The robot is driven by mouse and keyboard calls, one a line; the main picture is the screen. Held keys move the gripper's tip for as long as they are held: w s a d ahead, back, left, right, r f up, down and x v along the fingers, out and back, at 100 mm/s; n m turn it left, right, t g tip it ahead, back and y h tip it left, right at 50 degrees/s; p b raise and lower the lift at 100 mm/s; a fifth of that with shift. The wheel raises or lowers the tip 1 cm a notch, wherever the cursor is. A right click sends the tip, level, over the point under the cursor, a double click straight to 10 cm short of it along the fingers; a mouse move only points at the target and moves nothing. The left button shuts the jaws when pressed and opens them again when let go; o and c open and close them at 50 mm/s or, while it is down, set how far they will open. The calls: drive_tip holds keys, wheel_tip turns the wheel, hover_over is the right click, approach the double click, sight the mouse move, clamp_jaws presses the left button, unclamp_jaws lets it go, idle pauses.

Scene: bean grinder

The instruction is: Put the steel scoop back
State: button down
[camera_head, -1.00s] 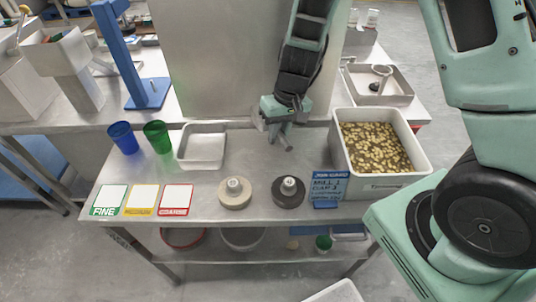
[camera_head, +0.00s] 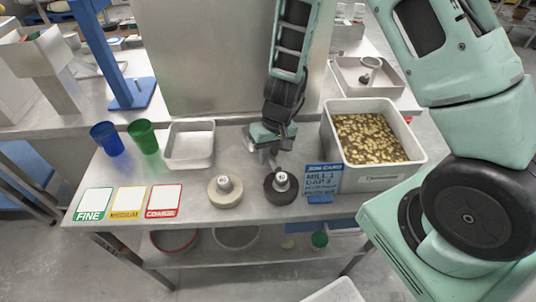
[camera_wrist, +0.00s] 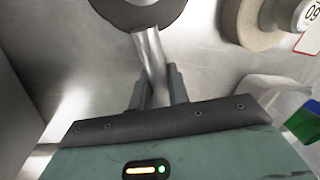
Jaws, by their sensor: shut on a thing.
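The steel scoop (camera_wrist: 151,50) shows as a shiny metal piece between my gripper's fingers in the wrist view. My gripper (camera_wrist: 158,88) is shut on it, and the free end points toward a dark disc. In the head view, my gripper (camera_head: 266,148) is low over the steel table, behind the dark disc and left of the bean bin. The scoop is small and partly hidden there. I cannot tell whether it touches the table.
A dark knobbed disc (camera_head: 280,188) and a tan one (camera_head: 225,191) stand in front. The bean bin (camera_head: 420,160) and job card (camera_head: 321,182) are right. A pale tray (camera_head: 190,163), green cup (camera_head: 143,137) and blue cup (camera_head: 106,139) are left. A tall metal panel (camera_head: 225,60) stands behind.

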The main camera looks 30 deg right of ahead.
drive_tip(key=shift+f, duration=0.1)
drive_tip(key=c, duration=1.3)
unclamp_jaws()
drive_tip(key=shift+c, duration=0.2)
wheel_tip(320, 180, up, 12)
drive_tip(key=d+f+p, duration=0.1)
drive_tip(key=d+p, duration=0.1)
drive_tip(key=s+a+r+n+g, duration=0.1)
drive_tip(key=s+a+r+n, duration=0.3)
drive_tip(key=s+a+r, duration=0.55)
drive_tip(key=s+a+r+n+h, duration=0.1)
drive_tip(key=s+r+n, duration=0.2)
drive_tip(key=s, duration=0.8)
drive_tip(key=shift+r+n+t+h, duration=0.3)
drive_tip(key=shift+r+n+t, duration=0.1)
drive_tip(key=shift+r, duration=0.1)
